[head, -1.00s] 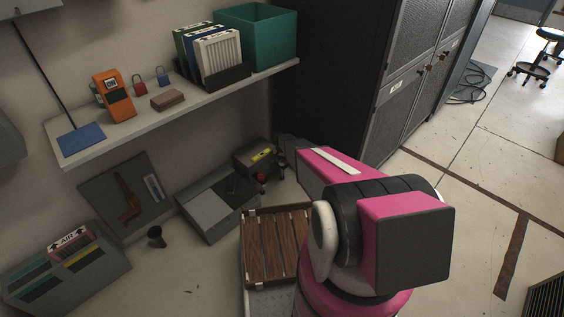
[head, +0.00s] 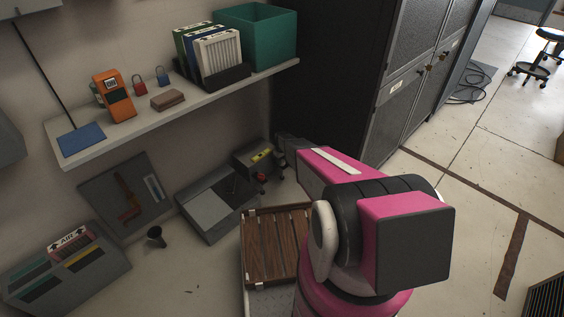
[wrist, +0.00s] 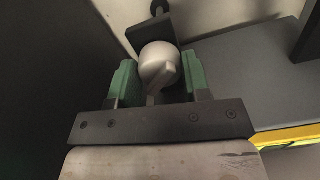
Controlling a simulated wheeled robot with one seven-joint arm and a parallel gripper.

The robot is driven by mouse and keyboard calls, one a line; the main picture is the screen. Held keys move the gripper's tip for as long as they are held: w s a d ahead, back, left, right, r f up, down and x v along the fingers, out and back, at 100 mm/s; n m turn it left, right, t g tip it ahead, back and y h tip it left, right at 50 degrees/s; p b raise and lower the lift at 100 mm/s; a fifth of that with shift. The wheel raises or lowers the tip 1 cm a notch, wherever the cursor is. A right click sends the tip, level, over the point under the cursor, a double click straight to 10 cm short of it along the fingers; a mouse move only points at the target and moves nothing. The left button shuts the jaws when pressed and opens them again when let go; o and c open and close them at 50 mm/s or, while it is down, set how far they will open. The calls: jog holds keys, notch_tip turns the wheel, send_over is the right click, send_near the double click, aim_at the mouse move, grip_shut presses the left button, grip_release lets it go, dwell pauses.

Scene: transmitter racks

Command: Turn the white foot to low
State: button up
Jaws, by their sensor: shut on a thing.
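The white foot shows in the wrist view as a pale rounded knob (wrist: 158,62) with a raised ridge across its face. It sits between the two green fingertips of my gripper (wrist: 160,80), which are shut on it from both sides. The ridge points down and slightly left in the wrist view. Behind it is a dark plate (wrist: 154,33). No low mark is readable. In the head view my gripper is small and partly hidden by my pink arm, beside a dark grey box (head: 243,161) with a yellow label; the knob cannot be made out there.
A grey surface with a yellow edge (wrist: 290,138) lies right of my gripper in the wrist view. A wooden slatted crate (head: 272,250) stands below my arm. A shelf (head: 205,103) with binders and padlocks runs above. A tall dark cabinet (head: 335,70) stands close behind.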

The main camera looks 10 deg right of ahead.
jog(key=n, duration=0.4)
jog(key=shift+n, duration=2.8)
jog(key=o, duration=0.9)
notch_tip(320, 180, up, 11)
jog(key=shift+f, duration=0.1)
